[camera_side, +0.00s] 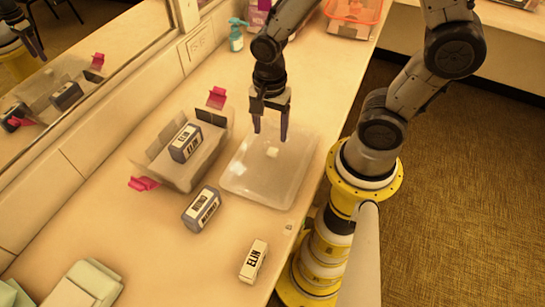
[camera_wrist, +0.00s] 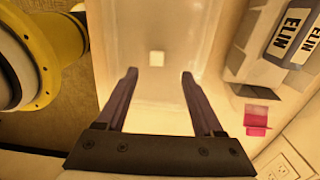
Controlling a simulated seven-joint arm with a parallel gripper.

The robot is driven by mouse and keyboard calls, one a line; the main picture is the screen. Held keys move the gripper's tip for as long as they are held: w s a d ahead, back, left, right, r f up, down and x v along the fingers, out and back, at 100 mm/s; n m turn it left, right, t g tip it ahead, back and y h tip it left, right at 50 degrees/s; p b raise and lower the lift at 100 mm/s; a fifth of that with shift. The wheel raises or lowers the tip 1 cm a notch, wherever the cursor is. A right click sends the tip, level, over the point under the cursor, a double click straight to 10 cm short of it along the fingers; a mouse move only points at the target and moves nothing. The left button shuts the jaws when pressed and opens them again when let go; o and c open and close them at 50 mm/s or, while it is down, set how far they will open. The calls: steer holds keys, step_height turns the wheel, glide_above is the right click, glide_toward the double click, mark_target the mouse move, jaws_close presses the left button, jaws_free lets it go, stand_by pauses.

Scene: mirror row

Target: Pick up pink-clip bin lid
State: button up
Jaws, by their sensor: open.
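The pink-clip bin lid (camera_side: 262,181) is a translucent flat panel with a small white knob (camera_side: 272,152), lying on the counter right of the bin. My gripper (camera_side: 270,136) points down above the lid, its fingers open and empty. In the wrist view, the lid (camera_wrist: 156,112) fills the middle, and its knob (camera_wrist: 156,58) shows just beyond my gripper's open fingertips (camera_wrist: 159,74). The open translucent bin (camera_side: 181,178) has pink clips (camera_side: 217,97) folded out at its ends. A grey box labelled ELIN (camera_side: 186,143) is in it.
A second grey labelled box (camera_side: 202,209) and a white ELIN box (camera_side: 253,261) stand on the counter. A teal pump bottle (camera_side: 236,36) and an orange basket (camera_side: 352,17) are at the back. A mirror (camera_side: 90,50) reflects the bin along the left wall.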

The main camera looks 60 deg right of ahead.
mark_target(273, 150)
steer(key=shift+s+d+f, duration=0.1)
steer(key=shift+s+f, duration=0.05)
steer(key=shift+f, duration=1.65)
steer(key=shift+s+f, duration=0.1)
steer(key=shift+f, duration=1.65)
jaws_close()
